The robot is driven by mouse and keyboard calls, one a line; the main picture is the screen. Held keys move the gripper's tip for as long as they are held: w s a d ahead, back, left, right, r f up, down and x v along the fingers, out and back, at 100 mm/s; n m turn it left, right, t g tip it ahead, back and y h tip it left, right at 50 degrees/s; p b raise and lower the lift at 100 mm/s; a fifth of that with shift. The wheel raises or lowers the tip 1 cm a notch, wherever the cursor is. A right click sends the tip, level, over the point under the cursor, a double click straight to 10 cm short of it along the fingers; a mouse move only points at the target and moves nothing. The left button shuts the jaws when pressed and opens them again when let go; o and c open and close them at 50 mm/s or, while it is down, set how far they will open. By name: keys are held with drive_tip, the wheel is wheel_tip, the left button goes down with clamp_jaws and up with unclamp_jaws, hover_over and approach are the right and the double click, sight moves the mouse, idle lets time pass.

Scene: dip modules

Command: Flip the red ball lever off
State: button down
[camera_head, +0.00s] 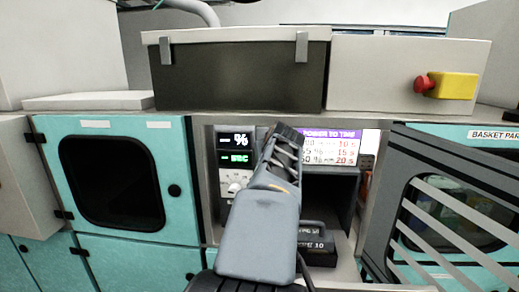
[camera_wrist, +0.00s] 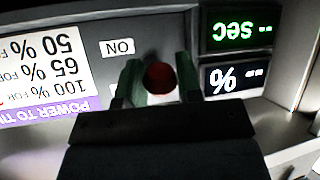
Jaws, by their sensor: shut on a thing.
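The red ball (camera_wrist: 159,78) of the lever shows in the wrist view, between the two greenish fingers of my gripper (camera_wrist: 160,75). The fingers are shut on it from both sides. The lever's stem is hidden, so I cannot tell its exact tilt. A label reading ON upside down (camera_wrist: 118,47) is on the grey panel beside the fingers. In the head view my gripper (camera_head: 284,145) reaches into the open bay in front of the panel. It hides the ball there.
Two displays, a green SEC one (camera_head: 235,158) and a white % one (camera_head: 235,140), sit left of my gripper. A power-to-time sign (camera_head: 335,150) is to the right. A teal door (camera_head: 108,215) is at left, a striped grey door (camera_head: 425,165) at right. A black block (camera_head: 318,246) lies below.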

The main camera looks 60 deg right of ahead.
drive_tip(key=shift+r, duration=0.1)
idle(0.3)
drive_tip(key=c, duration=0.8)
unclamp_jaws()
drive_tip(key=b+v, duration=0.3)
drive_tip(key=v, duration=1)
drive_tip(key=shift+s+a+r+b, duration=0.15)
drive_tip(key=shift+a+r+b, duration=0.1)
drive_tip(key=shift+b, duration=0.05)
